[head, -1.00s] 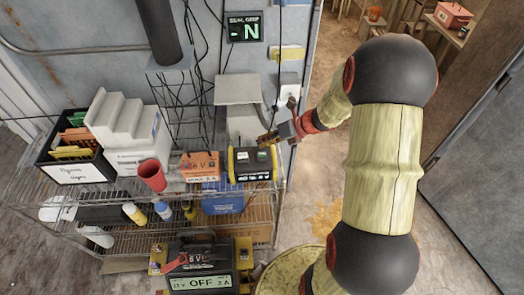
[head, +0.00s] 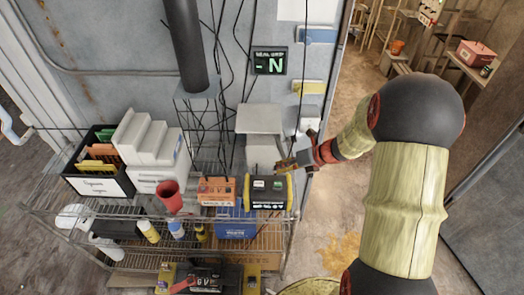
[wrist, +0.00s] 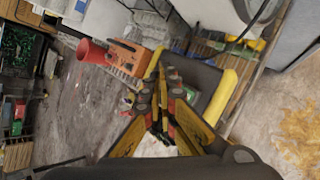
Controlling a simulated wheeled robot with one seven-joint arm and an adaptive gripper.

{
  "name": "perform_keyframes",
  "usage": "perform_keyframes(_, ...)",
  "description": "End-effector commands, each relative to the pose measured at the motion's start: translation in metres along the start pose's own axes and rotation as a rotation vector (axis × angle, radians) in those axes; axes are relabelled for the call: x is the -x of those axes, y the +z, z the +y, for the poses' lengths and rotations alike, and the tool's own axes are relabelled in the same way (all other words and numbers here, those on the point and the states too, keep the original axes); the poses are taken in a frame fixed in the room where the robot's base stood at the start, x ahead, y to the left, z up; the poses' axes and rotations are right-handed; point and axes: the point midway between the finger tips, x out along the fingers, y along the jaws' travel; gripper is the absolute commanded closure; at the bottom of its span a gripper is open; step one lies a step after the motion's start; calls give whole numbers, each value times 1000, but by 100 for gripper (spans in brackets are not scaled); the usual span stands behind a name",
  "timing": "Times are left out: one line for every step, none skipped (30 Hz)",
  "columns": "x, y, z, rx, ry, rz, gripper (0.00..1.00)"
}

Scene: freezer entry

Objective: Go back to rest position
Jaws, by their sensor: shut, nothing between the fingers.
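My gripper (head: 287,164) is at the right end of the wire shelf, just above and beside the black and yellow device (head: 264,192). In the wrist view its fingers (wrist: 160,125) are close together with nothing seen between them. My arm reaches in from the right of the head view, over the doorway. From these views I cannot tell whether the gripper touches the device.
The wire shelf (head: 55,213) also holds an orange device (head: 216,191), a red cup (head: 169,196), a file box (head: 100,184) and several bottles. A wall box (head: 262,119) is behind. Open floor (head: 320,235) lies right of the shelf.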

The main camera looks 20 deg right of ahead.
Motion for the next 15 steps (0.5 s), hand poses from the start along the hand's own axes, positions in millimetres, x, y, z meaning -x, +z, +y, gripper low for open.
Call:
perform_keyframes(0, 0, 0, 0, 0, 0, 100)
perform_keyframes(0, 0, 0, 0, 0, 0, 100)
perform_keyframes(0, 0, 0, 0, 0, 0, 100)
perform_keyframes(0, 0, 0, 2, 0, 0, 100)
perform_keyframes(0, 0, 0, 6, 0, 0, 100)
perform_keyframes(0, 0, 0, 20, 0, 0, 100)
perform_keyframes(0, 0, 0, 36, 0, 0, 100)
perform_keyframes(0, 0, 0, 60, 0, 0, 100)
perform_keyframes(0, 0, 0, 103, 2, 1, 100)
perform_keyframes(0, -2, 1, 148, 3, 6, 100)
perform_keyframes(0, -5, 1, 204, 6, 18, 100)
perform_keyframes(-1, -14, 2, 291, 14, 42, 100)
perform_keyframes(-1, -24, 4, 362, 25, 67, 100)
perform_keyframes(-1, -35, 6, 440, 37, 94, 100)
perform_keyframes(2, -48, 10, 554, 56, 130, 100)
